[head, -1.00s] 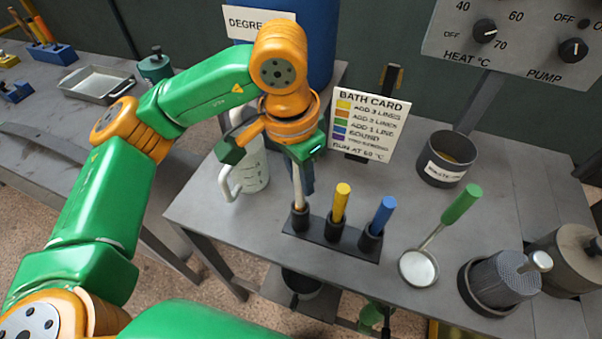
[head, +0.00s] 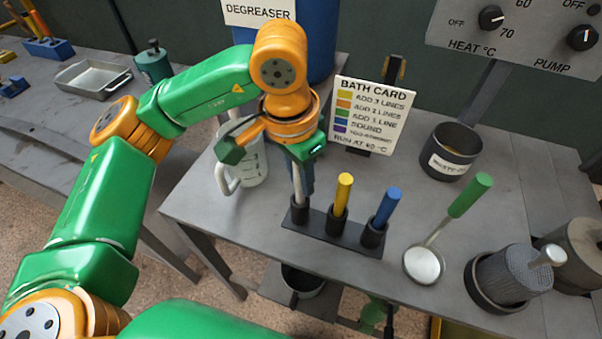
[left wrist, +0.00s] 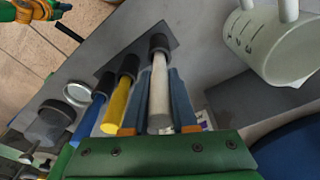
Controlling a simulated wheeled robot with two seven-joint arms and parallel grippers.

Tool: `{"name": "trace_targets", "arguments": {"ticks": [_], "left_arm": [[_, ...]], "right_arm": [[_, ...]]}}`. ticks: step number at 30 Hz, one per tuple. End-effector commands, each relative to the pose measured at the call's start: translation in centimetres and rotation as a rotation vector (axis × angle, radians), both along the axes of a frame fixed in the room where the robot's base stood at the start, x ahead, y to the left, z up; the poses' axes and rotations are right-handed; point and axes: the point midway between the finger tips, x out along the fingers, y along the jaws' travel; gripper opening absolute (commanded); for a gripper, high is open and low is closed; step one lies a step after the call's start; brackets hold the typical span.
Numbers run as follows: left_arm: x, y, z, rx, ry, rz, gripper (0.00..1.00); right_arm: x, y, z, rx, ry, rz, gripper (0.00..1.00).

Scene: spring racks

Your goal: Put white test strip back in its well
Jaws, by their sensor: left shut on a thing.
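The white test strip (head: 298,188) stands nearly upright with its lower end in the left well (head: 299,212) of a dark rack (head: 340,252). In the left wrist view the strip (left wrist: 159,88) runs into the black collar of its well (left wrist: 159,44). My left gripper (head: 303,176) points down over that well and is shut on the strip's upper part, with a blue finger on each side. A yellow strip (head: 342,192) and a blue strip (head: 388,205) stand in the other two wells.
A white jug (head: 250,165) stands close behind my left gripper. The bath card (head: 370,115) stands behind the rack. A green-handled ladle (head: 470,195), a dark pot (head: 450,150) and a metal mesh cylinder (head: 505,278) are to the right. The table in front of the pot is partly clear.

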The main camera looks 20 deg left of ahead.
Motion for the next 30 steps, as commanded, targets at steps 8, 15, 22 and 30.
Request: {"name": "trace_targets", "arguments": {"ticks": [8,15,22,30], "left_arm": [[0.0,0.0,-0.8,0.000,0.000,0.000,0.00],[0.0,0.0,-1.4,0.000,0.000,0.000,0.00],[0.0,0.0,-2.0,0.000,0.000,0.000,0.00],[0.0,0.0,-1.9,0.000,0.000,0.000,0.61]], "right_arm": [[0.0,0.0,-0.8,0.000,0.000,0.000,0.00],[0.0,0.0,-1.4,0.000,0.000,0.000,0.00],[0.0,0.0,-2.0,0.000,0.000,0.000,0.00],[0.0,0.0,-1.9,0.000,0.000,0.000,0.00]]}}
